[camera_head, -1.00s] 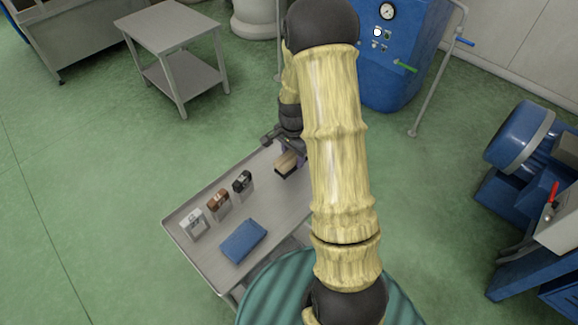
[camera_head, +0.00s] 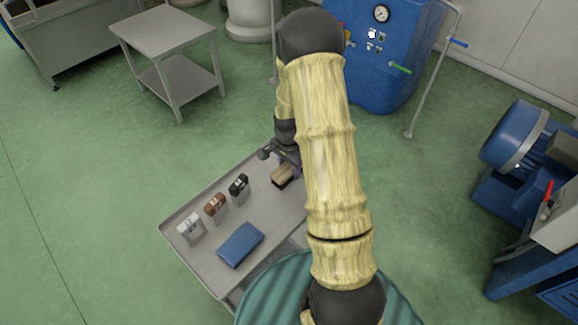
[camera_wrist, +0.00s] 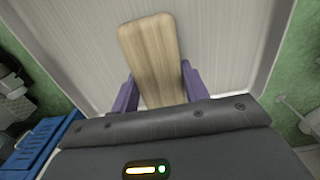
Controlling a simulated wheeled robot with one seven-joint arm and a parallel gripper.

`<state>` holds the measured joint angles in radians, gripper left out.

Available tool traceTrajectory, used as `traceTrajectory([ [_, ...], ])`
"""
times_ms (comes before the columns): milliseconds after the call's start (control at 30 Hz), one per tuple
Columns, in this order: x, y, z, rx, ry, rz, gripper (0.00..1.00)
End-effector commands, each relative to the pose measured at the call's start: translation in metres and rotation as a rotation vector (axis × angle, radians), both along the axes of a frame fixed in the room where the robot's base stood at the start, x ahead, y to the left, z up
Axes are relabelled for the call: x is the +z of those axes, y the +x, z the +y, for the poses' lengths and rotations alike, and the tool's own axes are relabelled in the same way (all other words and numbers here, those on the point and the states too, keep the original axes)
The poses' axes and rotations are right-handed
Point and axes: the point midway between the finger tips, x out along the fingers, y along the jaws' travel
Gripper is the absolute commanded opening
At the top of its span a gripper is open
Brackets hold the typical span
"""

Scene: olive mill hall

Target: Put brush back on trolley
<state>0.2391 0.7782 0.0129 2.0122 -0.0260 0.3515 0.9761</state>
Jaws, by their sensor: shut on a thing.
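The brush (camera_head: 283,177) has a pale wooden back and dark bristles beneath. It is at the far right end of the grey trolley top (camera_head: 262,208). My gripper (camera_head: 288,168) is shut on it, partly hidden behind my arm in the head view. In the wrist view, the purple fingers of my gripper (camera_wrist: 158,88) press the sides of the wooden brush (camera_wrist: 151,50), over the bare trolley top (camera_wrist: 85,45). I cannot tell whether the bristles touch the trolley.
White (camera_head: 190,231), brown (camera_head: 215,207) and black (camera_head: 238,186) containers stand in a row on the trolley. A folded blue cloth (camera_head: 240,245) lies nearer. A grey side table (camera_head: 165,35), a blue cabinet (camera_head: 378,75) and blue machinery (camera_head: 515,140) stand around. Green floor is open at left.

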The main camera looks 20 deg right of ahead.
Motion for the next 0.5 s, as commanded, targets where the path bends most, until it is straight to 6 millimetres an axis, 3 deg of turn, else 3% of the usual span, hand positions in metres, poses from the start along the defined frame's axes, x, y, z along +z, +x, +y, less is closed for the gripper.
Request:
traceTrajectory([
  [33,-0.0006,0.0000,0.0000,0.000,0.000,0.000,0.51],
  [100,-0.0004,0.0000,0.0000,0.000,0.000,0.000,0.65],
  [133,-0.0004,-0.0001,-0.0005,-0.001,0.000,0.000,0.67],
  [500,0.0044,0.0002,-0.0009,-0.001,-0.001,-0.001,0.67],
])
